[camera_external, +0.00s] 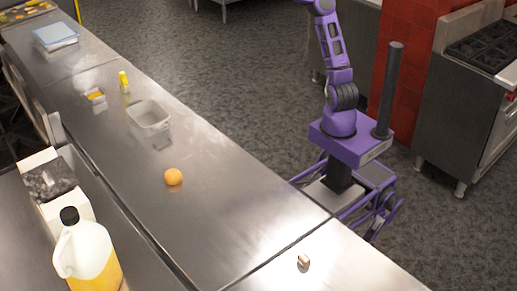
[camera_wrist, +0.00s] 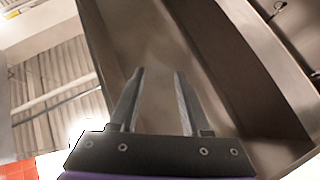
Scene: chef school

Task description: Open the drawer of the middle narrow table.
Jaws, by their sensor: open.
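The middle narrow table (camera_external: 225,215) is a long steel counter running diagonally through the external view. Its drawer front cannot be made out there, as the robot-side face is hidden below the top. My gripper (camera_wrist: 159,73) shows in the wrist view with its two grey fingers apart and nothing between them. Beyond the fingers are plain brownish steel panels (camera_wrist: 225,60), seen from a tilted angle. I cannot tell which panel is the drawer, or whether the fingers touch anything. In the external view my gripper is out of frame above the top edge.
A small metallic object (camera_external: 303,261) lies on the nearer table. A stove (camera_external: 470,90) stands right. Floor (camera_external: 250,95) behind the table is open.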

